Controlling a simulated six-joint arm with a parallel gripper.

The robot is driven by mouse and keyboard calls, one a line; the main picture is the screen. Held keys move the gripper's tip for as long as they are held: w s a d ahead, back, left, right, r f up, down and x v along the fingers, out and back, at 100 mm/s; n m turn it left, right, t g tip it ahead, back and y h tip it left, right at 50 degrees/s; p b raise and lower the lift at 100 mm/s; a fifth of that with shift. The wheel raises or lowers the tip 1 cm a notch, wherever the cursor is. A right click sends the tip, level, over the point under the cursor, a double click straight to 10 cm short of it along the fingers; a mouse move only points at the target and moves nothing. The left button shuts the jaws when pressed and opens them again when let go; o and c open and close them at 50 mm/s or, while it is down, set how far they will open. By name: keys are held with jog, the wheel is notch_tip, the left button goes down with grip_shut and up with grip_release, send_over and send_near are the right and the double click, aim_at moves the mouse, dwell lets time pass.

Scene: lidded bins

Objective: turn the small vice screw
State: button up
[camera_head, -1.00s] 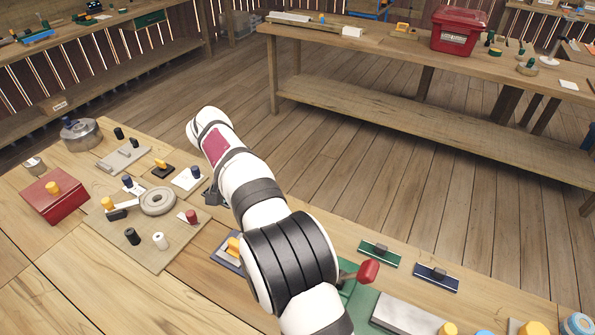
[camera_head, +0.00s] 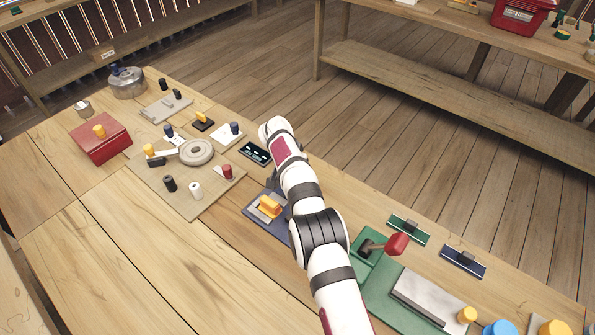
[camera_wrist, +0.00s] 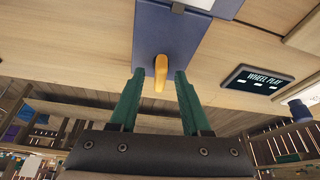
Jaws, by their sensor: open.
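A blue plate (camera_head: 262,222) on the bench carries an orange handle (camera_head: 268,206) on a grey block. This may be the small vice and its screw, but I cannot tell for sure. In the wrist view the blue plate (camera_wrist: 168,38) is at the top centre, and the orange handle (camera_wrist: 161,82) points toward me. My gripper (camera_wrist: 160,72) is open, its two green fingers either side of the handle in the picture. I cannot tell how far the tips are from it. In the head view my gripper is mostly hidden behind my arm, just beyond the plate.
A dark sign reading "WHEEL PLAY" (camera_wrist: 255,78) lies nearby. A green base (camera_head: 375,285) with a red-knobbed lever (camera_head: 396,244) stands to the right. A board (camera_head: 190,200) with knobs and a ring is to the left. The bench front left is bare.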

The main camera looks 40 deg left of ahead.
grip_shut()
dwell(0.4)
jog(key=n+y, duration=0.1)
jog(key=n, duration=0.3)
jog(key=shift+d+g, duration=0.15)
jog(key=shift+g, duration=0.25)
jog(key=n+y, duration=0.1)
jog(key=n, duration=0.1)
jog(key=n+y, duration=0.1)
jog(key=n, duration=0.1)
jog(key=shift+w+d+g, duration=0.1)
jog(key=shift+w+g, duration=0.05)
jog(key=shift+g, duration=0.25)
jog(key=n, duration=0.2)
jog(key=n+g, duration=0.1)
jog(key=n, duration=0.1)
jog(key=shift+w+n+g+y, duration=0.15)
jog(key=shift+n+g+y, duration=0.15)
jog(key=shift+n+y, duration=0.1)
jog(key=shift+n+g, duration=0.7)
jog(key=shift+n, duration=1)
